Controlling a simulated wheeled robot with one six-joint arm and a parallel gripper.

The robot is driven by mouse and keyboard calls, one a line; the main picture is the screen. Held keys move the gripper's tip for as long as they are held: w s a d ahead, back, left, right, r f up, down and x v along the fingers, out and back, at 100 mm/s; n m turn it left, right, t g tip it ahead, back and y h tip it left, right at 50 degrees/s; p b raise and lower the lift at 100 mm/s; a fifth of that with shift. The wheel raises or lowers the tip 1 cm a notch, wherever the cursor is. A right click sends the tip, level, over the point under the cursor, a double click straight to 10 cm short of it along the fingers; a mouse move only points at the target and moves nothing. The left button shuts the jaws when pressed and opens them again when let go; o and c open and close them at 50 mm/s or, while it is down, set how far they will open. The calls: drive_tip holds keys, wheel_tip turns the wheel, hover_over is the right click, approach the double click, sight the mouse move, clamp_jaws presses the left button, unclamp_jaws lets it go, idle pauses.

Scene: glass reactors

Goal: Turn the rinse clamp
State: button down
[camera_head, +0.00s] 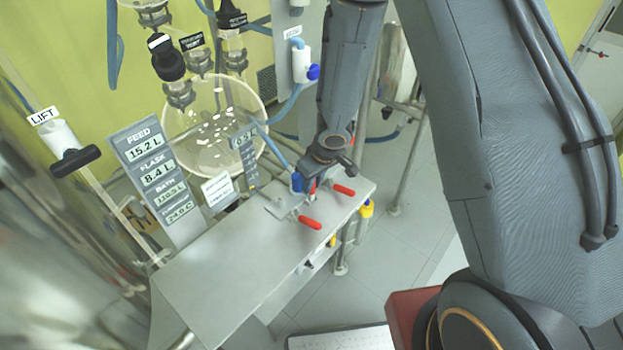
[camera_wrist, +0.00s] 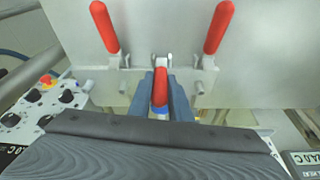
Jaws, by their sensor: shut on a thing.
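Three red-handled clamps sit in a row on a metal plate in the wrist view: a left handle (camera_wrist: 104,27), a right handle (camera_wrist: 218,27) and a middle handle (camera_wrist: 160,88). No label shows which is the rinse clamp. My gripper (camera_wrist: 161,82) is shut on the middle handle, with one blue-grey finger on each side. The middle handle points toward the camera, opposite to the outer two. In the head view, my gripper (camera_head: 312,178) reaches down at the far end of the bench, between two red handles (camera_head: 310,222) (camera_head: 343,189). The fingertips are mostly hidden there.
The metal bench (camera_head: 235,270) has a bare top. A display panel (camera_head: 155,170) and a round glass vessel (camera_head: 213,125) stand behind it. Blue hose (camera_head: 278,150) runs down close to my gripper. A yellow-capped fitting (camera_head: 366,208) is at the bench's right edge.

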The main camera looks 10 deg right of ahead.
drive_tip(key=shift+d, duration=0.1)
drive_tip(key=c, duration=1.6)
unclamp_jaws()
drive_tip(key=shift+f, duration=0.1)
drive_tip(key=shift+c, duration=0.2)
drive_tip(key=v, duration=0.8)
